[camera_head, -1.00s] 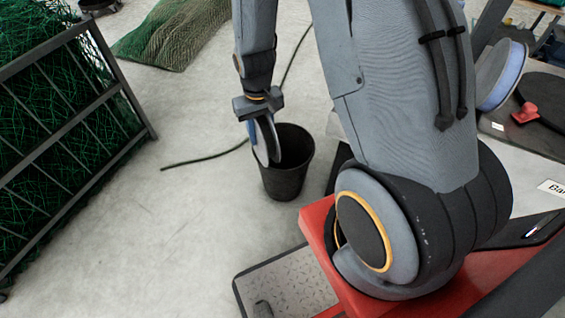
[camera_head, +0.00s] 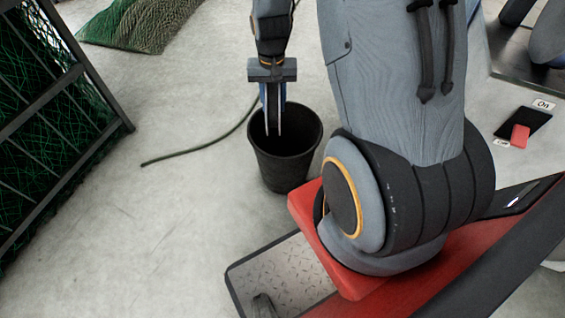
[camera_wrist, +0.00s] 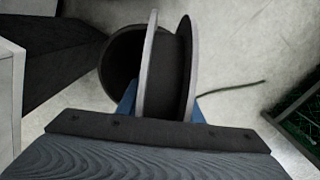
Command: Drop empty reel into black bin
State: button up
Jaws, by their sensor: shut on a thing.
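The empty reel (camera_wrist: 167,75), with a dark core between two pale grey flanges, is held in my gripper (camera_wrist: 160,100). The blue fingers show on either side of it in the wrist view. In the head view my gripper (camera_head: 272,100) points down with the reel (camera_head: 273,118) seen edge-on, at the mouth of the black bin. The black bin (camera_head: 284,165) stands upright on the floor. In the wrist view the bin (camera_wrist: 118,65) shows behind the reel, partly hidden by it. I cannot tell exactly how far the reel's lower edge is below the rim.
A metal rack (camera_head: 70,150) with green netting stands at the left. A green net pile (camera_head: 135,25) lies at the back left. A dark rope (camera_head: 195,152) lies on the floor beside the bin. Open floor (camera_head: 140,230) lies in front of the bin.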

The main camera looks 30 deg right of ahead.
jog(key=w+d+f+m+b, duration=0.1)
jog(key=d+f+b, duration=0.3)
jog(key=f+b, duration=0.4)
jog(key=w+d+f+m+b, duration=0.2)
jog(key=d+f+m+b, duration=0.1)
jog(key=f+b, duration=0.6)
jog(key=shift+d+f+m+b, duration=0.15)
jog(key=shift+d+m+b, duration=0.15)
jog(key=shift+d+b, duration=0.2)
jog(key=o, duration=1.3)
jog(key=shift+o, duration=0.2)
notch_tip(320, 180, up, 8)
jog(key=p, duration=0.3)
